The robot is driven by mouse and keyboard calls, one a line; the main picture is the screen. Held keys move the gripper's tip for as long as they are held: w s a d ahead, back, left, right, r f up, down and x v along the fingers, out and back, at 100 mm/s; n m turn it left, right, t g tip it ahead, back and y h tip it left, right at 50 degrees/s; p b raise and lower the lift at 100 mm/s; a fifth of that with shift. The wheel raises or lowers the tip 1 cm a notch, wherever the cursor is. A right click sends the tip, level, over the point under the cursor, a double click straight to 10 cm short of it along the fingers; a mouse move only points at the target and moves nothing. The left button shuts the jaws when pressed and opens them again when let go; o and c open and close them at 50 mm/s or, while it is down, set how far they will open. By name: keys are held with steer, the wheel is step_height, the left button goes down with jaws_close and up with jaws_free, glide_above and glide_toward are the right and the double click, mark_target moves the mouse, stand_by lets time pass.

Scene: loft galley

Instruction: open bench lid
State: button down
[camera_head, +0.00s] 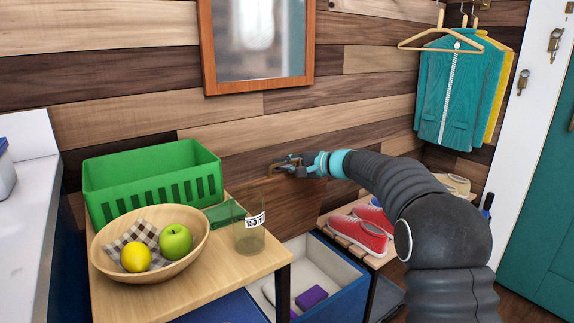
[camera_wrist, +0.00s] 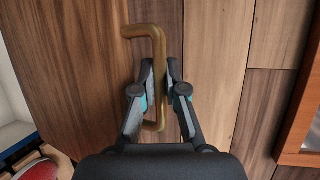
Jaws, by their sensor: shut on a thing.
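The bench lid (camera_head: 300,208) is a brown wooden panel standing raised at the back of the blue bench box (camera_head: 348,285), whose pale inside shows. In the wrist view the lid (camera_wrist: 75,60) fills the left and middle, with a brass bar handle (camera_wrist: 158,45) on it. My gripper (camera_head: 282,166) is at the handle near the lid's upper edge. In the wrist view my gripper (camera_wrist: 160,70) is shut on the handle, one finger on each side of the bar. Part of the lid is hidden behind the table and the glass.
A wooden table (camera_head: 228,268) at left holds a green basket (camera_head: 150,180), a fruit bowl (camera_head: 180,262) and a glass (camera_head: 249,238). A purple block (camera_head: 311,297) lies inside the bench. Red shoes (camera_head: 358,235) sit on a rack at right. A framed mirror (camera_head: 258,40) hangs above.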

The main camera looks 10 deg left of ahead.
steer(key=c, duration=1.5)
jaws_free()
steer(key=shift+s+a+f, duration=0.1)
steer(key=shift+s+a, duration=0.15)
steer(key=o, duration=0.3)
steer(key=shift+s+a, duration=0.1)
steer(key=shift+a, duration=0.1)
steer(key=shift+w+d, duration=0.25)
steer(key=shift+d, duration=0.2)
steer(key=v, duration=1.2)
